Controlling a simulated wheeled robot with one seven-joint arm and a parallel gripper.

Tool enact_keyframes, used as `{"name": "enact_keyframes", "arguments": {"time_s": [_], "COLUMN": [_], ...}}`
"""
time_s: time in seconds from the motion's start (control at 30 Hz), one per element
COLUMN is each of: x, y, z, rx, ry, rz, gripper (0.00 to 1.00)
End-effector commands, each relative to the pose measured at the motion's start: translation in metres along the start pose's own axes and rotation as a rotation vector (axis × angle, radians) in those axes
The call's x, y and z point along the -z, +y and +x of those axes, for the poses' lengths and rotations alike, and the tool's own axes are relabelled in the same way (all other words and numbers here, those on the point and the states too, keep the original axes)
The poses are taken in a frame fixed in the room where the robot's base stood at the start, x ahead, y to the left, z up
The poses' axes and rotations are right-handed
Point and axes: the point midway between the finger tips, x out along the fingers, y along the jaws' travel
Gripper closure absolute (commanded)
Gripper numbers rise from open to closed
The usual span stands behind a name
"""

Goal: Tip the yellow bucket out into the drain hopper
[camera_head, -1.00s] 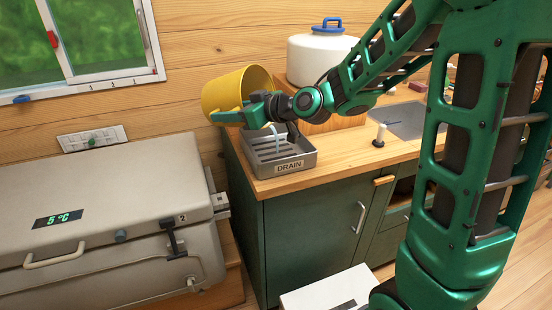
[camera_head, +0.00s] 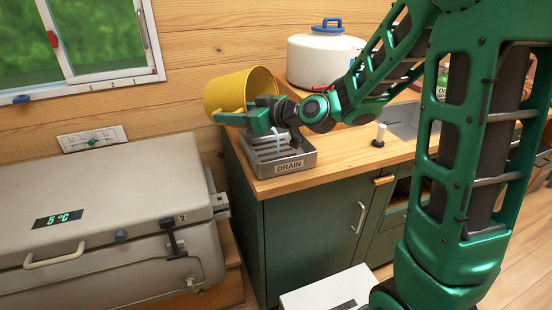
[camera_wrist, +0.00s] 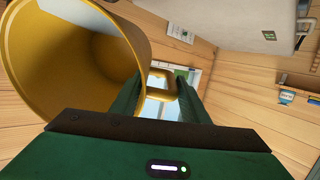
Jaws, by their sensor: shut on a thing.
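The yellow bucket (camera_head: 224,93) is tilted in the air above the back left of the drain hopper, its mouth turned toward the right. My gripper (camera_head: 238,117) is shut on the bucket's handle; the wrist view also shows the yellow handle between the fingers. The grey slatted drain hopper (camera_head: 289,166), labelled DRAIN, sits on the counter's left end. A pale streak by the gripper looks like falling liquid, but I cannot be sure.
A wooden counter (camera_head: 345,147) holds a small white-and-black upright item (camera_head: 380,135) and a sink. A grey chest (camera_head: 110,220) reading 5 °C stands left. A window and wooden wall are behind.

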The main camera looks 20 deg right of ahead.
Motion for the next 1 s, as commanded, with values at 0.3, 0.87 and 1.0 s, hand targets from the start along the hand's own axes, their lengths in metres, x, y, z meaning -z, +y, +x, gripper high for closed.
{"name": "enact_keyframes", "arguments": {"time_s": [0.3, 0.87, 1.0], "x": [-0.0007, -0.0030, -0.0036], "y": [0.0003, 0.0004, 0.0013], "z": [-0.0027, -0.0064, -0.0082], "rx": [0.001, 0.002, -0.001], "ry": [0.020, 0.048, 0.058], "rz": [0.000, 0.001, 0.003], "gripper": [1.00, 1.00, 1.00]}}
